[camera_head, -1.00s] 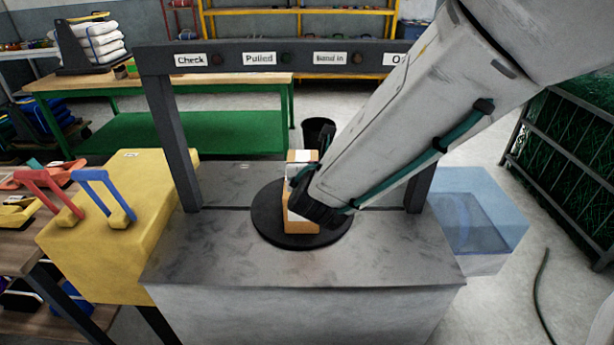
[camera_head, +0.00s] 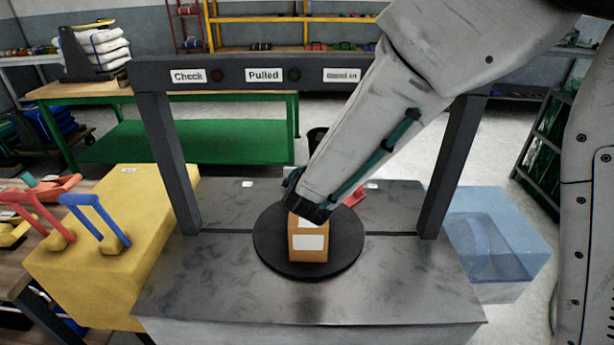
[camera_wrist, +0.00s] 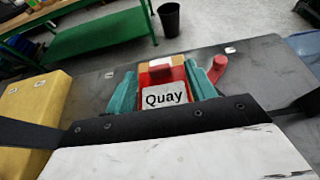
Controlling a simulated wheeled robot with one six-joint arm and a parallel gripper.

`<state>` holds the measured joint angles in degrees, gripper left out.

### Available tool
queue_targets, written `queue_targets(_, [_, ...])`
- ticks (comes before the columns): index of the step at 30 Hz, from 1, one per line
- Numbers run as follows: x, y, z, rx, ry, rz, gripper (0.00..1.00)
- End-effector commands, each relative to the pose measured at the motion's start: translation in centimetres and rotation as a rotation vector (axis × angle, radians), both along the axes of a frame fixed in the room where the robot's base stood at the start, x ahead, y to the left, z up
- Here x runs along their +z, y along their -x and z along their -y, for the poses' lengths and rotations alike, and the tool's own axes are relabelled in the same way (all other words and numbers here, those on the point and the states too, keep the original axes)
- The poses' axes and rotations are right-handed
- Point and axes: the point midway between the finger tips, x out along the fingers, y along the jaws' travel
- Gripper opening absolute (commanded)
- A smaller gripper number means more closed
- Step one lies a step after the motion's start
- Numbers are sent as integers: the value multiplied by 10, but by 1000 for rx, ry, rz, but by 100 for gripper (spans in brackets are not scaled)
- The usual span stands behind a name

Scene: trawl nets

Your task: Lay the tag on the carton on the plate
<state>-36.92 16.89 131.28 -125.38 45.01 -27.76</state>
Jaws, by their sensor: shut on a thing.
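The cardboard carton (camera_head: 309,257) stands upright on the round black plate (camera_head: 345,255), with a white label on its front. My gripper (camera_head: 305,205) is over the top of the carton and hides part of it. In the wrist view my teal fingers (camera_wrist: 167,90) are shut on a red tag with a white face (camera_wrist: 165,96) reading "Quay". The carton's brown top (camera_wrist: 161,72) shows just beyond the tag. I cannot tell whether the tag touches the carton. A red rounded piece (camera_wrist: 217,68) shows beside the right finger; it may be separate.
A dark frame (camera_head: 265,75) with signs "Check" and "Pulled" spans the grey bench (camera_head: 200,290). A yellow box (camera_head: 110,250) with red and blue handled pieces stands left. A clear blue bin (camera_head: 510,250) stands right. The bench front is clear.

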Motion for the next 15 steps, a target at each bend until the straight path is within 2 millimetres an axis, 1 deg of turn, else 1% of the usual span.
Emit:
queue_targets(3, [-2, -5, -2, -2, 1, -1, 34])
queue_targets(6, [-21, -4, -2, -1, 5, -4, 34])
queue_targets(9, [-34, -5, -2, -1, 3, -2, 34])
queue_targets(11, [-37, -5, -2, -1, 2, -1, 34])
queue_targets(15, [-36, -5, -2, -1, 0, 0, 34])
